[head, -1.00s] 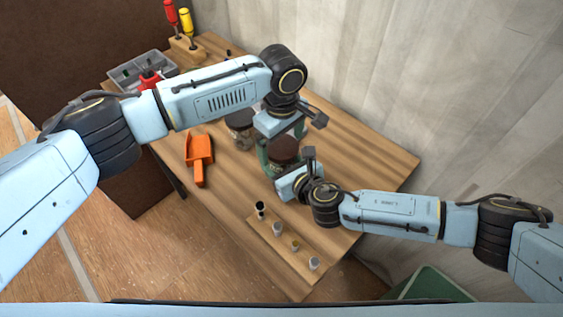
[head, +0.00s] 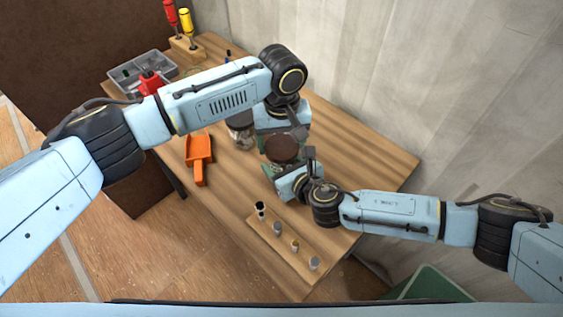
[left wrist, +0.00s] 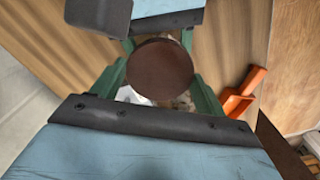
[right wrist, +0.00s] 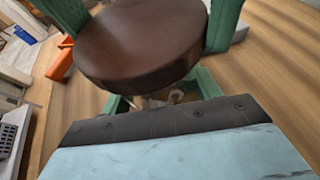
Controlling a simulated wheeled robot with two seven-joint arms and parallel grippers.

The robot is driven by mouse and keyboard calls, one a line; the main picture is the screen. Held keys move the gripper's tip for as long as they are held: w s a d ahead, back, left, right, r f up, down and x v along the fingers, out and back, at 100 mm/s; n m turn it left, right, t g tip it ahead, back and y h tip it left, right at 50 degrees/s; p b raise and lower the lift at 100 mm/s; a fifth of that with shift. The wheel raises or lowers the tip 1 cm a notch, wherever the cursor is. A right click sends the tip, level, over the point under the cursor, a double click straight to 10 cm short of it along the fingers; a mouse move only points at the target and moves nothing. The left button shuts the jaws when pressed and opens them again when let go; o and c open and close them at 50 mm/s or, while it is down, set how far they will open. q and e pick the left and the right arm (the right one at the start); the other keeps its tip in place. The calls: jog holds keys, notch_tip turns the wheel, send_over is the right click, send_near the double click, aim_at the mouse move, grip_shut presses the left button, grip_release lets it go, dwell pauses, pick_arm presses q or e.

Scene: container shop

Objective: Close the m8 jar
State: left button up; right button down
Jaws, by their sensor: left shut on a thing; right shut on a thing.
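A jar (right wrist: 160,99) stands on the wooden bench, its dark brown round lid (head: 282,148) on top. My left gripper (head: 282,140) comes from above, its green fingers shut on the lid's sides. The lid also shows between those fingers in the left wrist view (left wrist: 160,68). My right gripper (head: 277,169) is low at the near side, shut on the jar body under the lid. In the right wrist view the lid (right wrist: 140,45) hides most of the jar. I cannot tell whether the lid is fully seated, and no label is readable.
Another jar (head: 241,133) stands just left of the grippers. An orange scoop (head: 199,157) lies farther left. A wooden strip (head: 262,229) with several small fittings is at the near edge. A grey divided tray (head: 140,68) and screwdrivers (head: 186,22) are at the far left. The right bench is clear.

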pick_arm(q)
jog(key=m, duration=0.6)
jog(key=shift+m, duration=0.3)
jog(key=o, duration=1.1)
jog(key=shift+c, duration=0.2)
jog(key=shift+r, duration=2.3)
jog(key=shift+c, duration=0.3)
